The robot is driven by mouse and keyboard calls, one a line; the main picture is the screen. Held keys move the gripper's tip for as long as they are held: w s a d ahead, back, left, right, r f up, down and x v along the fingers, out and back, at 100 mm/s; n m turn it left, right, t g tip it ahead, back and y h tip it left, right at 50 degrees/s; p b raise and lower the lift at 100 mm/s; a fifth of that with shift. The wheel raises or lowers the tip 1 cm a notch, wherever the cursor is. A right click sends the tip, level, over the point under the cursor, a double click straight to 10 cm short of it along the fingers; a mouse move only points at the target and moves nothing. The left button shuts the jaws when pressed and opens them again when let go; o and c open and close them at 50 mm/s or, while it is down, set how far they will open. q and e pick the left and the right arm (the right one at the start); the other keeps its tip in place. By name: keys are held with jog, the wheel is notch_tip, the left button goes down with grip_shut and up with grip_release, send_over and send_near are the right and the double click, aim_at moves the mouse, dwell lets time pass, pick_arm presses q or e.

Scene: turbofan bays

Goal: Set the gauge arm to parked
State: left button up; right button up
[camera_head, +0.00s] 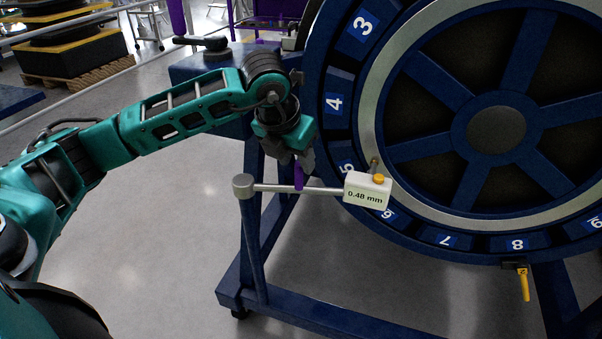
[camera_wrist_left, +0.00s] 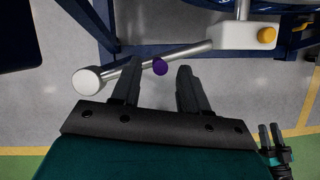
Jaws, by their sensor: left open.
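The gauge arm (camera_head: 322,190) is a silver rod running from a round pivot (camera_head: 243,186) on the blue stand to a white gauge box (camera_head: 366,192) reading "0.48 mm". The box is at the wheel's rim, near labels 5 and 6. A purple handle (camera_head: 298,176) stands on the rod. My left gripper (camera_head: 301,160) points down at the handle. In the left wrist view its fingers (camera_wrist_left: 160,68) are open, with the purple knob (camera_wrist_left: 160,67) between the tips; contact cannot be told. A small dark gripper (camera_wrist_left: 270,138), seemingly my right one, shows at the wrist view's lower right.
The large blue wheel (camera_head: 496,131) with numbered bays fills the right side. A yellow handle (camera_head: 524,284) hangs below label 8. The blue stand frame (camera_head: 252,250) rises under the gauge arm. The grey floor (camera_head: 150,260) at left is clear.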

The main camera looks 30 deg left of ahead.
aim_at(301, 170)
pick_arm(q)
jog(key=x, duration=0.5)
jog(key=shift+b, duration=0.3)
grip_shut()
